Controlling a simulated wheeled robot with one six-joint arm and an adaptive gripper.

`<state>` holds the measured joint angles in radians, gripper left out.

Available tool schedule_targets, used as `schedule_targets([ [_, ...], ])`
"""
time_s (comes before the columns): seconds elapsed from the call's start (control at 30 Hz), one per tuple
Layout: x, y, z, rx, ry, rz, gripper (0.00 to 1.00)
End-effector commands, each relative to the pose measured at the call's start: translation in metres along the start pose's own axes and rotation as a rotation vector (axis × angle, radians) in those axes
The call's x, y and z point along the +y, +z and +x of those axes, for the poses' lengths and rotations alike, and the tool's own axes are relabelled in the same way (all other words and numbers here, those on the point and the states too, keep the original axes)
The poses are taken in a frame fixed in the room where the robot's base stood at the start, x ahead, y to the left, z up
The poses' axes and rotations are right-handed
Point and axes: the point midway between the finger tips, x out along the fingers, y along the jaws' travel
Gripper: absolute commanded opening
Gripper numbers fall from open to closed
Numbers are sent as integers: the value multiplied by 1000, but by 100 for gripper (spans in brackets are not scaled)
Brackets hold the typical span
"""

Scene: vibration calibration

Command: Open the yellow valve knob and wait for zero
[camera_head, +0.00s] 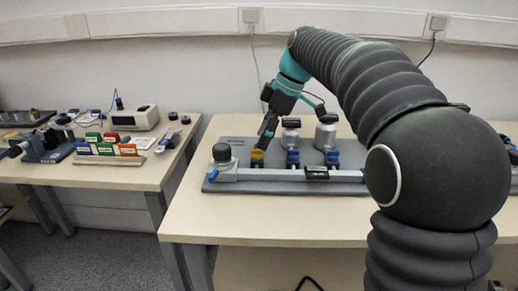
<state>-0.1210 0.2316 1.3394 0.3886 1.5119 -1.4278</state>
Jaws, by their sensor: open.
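The yellow valve knob (257,155) sits on the grey manifold board (230,187), at the left of a row of knobs. My gripper (264,142) reaches down from above with its fingers just over or at the yellow knob. The fingers are small and dark here, and I cannot tell whether they touch it. A small display (317,172) is on the front rail, too small to read. My arm covers the right end of the board.
Two blue knobs (293,157) stand right of the yellow one. Behind them are a small vessel (291,131) and a taller silver vessel (326,132). A black-capped cylinder (222,153) stands at the board's left end. The table (270,222) is bare in front.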

Motion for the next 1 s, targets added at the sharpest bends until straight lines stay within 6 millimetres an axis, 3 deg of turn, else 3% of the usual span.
schedule_targets([
  [0.23, 0, 0, 30, 0, -1, 0, 56],
  [0.63, 0, 0, 37, 0, 1, 0, 56],
  [0.87, 0, 0, 37, 0, 0, 1, 1],
  [1.0, 0, 0, 37, 0, 0, 1, 0],
])
